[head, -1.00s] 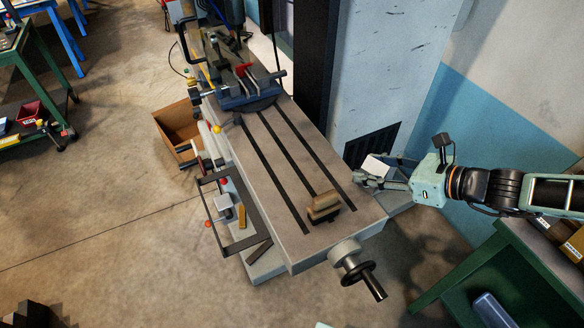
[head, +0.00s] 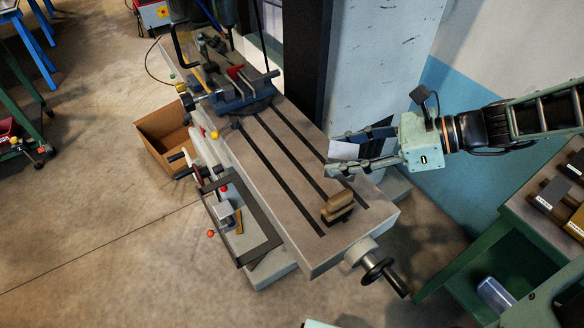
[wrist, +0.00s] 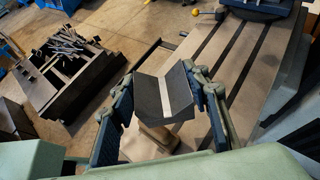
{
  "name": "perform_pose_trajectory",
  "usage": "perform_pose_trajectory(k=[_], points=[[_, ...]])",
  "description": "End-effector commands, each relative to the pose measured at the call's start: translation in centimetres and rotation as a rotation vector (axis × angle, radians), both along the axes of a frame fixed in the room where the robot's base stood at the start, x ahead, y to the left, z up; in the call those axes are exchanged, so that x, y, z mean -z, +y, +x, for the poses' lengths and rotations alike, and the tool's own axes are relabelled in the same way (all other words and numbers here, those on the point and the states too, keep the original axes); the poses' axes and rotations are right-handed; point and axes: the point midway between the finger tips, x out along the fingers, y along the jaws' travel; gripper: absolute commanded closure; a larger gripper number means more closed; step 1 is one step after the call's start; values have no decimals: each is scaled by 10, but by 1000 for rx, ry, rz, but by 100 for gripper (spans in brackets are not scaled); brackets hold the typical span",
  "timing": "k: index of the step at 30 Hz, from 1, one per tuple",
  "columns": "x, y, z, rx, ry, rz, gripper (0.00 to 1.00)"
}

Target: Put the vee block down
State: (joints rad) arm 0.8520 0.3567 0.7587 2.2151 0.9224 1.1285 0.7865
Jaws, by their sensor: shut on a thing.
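The vee block (head: 345,151) is a small block that looks pale in the head view. In the wrist view the vee block (wrist: 165,96) shows a dark grey V-shaped face with a light strip along its groove. My gripper (head: 336,153) is shut on it, with a finger on either side. The gripper (wrist: 165,95) holds it over the right part of the slotted grey machine table (head: 285,185), apparently above the surface. The gap below it is hard to judge.
A wooden-backed brush (head: 338,205) lies on the table near its front end, partly behind the block in the wrist view. A blue vise (head: 240,95) stands at the far end. The slotted surface between them is clear. A handwheel (head: 378,270) sticks out in front.

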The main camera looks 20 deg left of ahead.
Motion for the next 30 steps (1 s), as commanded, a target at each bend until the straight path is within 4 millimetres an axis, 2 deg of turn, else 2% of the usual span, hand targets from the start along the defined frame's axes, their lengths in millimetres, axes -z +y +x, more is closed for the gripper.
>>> perform_pose_trajectory(k=[7, 11, 22, 30], points=[[-4, 4, 0, -14, 0, 4, 100], [3, 18, 7, -17, 1, 7, 100], [34, 78, 44, -19, 2, 8, 100], [70, 104, 61, -15, 2, 7, 100]])
